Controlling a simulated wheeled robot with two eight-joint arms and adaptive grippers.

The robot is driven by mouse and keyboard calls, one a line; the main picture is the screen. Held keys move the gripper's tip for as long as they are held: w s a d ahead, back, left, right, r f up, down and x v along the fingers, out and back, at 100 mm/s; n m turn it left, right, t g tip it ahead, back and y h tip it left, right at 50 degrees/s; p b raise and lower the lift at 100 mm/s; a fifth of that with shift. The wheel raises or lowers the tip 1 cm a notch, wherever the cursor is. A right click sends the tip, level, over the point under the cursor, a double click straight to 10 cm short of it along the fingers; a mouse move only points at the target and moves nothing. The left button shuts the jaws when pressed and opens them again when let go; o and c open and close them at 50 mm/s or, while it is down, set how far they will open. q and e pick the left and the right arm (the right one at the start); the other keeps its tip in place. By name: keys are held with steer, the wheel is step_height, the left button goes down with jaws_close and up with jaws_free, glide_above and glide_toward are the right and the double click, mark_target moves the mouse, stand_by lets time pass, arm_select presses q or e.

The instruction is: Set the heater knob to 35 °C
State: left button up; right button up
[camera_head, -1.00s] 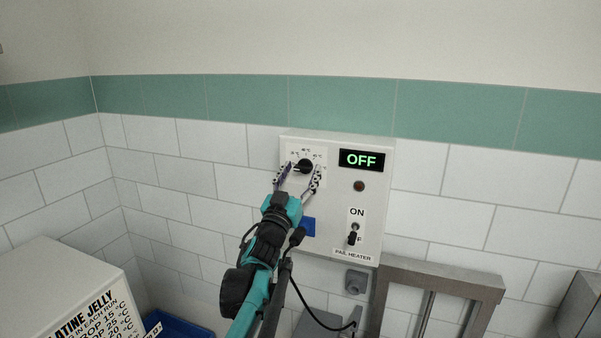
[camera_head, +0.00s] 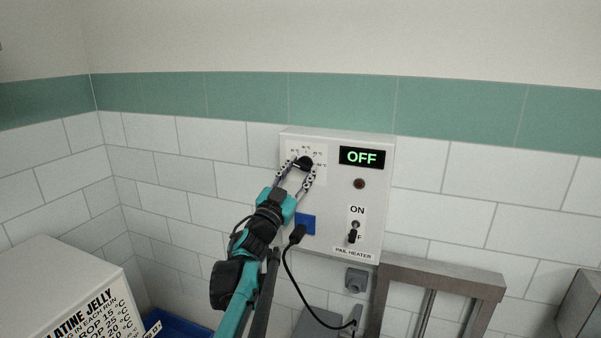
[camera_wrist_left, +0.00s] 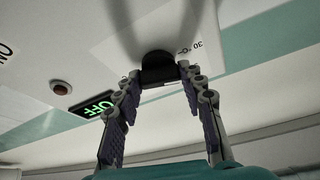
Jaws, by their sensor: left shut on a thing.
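The heater knob (camera_head: 305,162) is black and round, on the dial plate at the upper left of the white pail heater box (camera_head: 375,215). My left gripper (camera_head: 298,170) is shut on the knob, with a finger on each side. In the left wrist view the knob (camera_wrist_left: 158,68) sits between my left fingertips (camera_wrist_left: 158,78), and a "30 °C" mark shows beside it. The knob's pointer is too small or hidden to read. The display (camera_head: 361,157) reads OFF in green. My right gripper is not in view.
The ON/OFF toggle switch (camera_head: 354,236) points down, below a dark indicator lamp (camera_head: 359,184). A black cable hangs below the box. A metal frame (camera_head: 440,275) stands at the lower right. A white box with a gelatine jelly label (camera_head: 90,312) is at the lower left.

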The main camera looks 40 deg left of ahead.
arm_select(q)
steer(key=m+h, duration=0.1)
steer(key=m, duration=0.2)
steer(key=m+h, duration=0.2)
steer(key=m, duration=0.2)
steer(key=shift+a+r+m+g, duration=0.1)
steer(key=shift+m+g, duration=0.2)
steer(key=shift+g, duration=0.1)
steer(key=shift+h, duration=0.4)
steer(key=o, duration=1.2)
steer(key=shift+c, duration=0.2)
steer(key=v, duration=1.2)
steer(key=shift+s, duration=0.1)
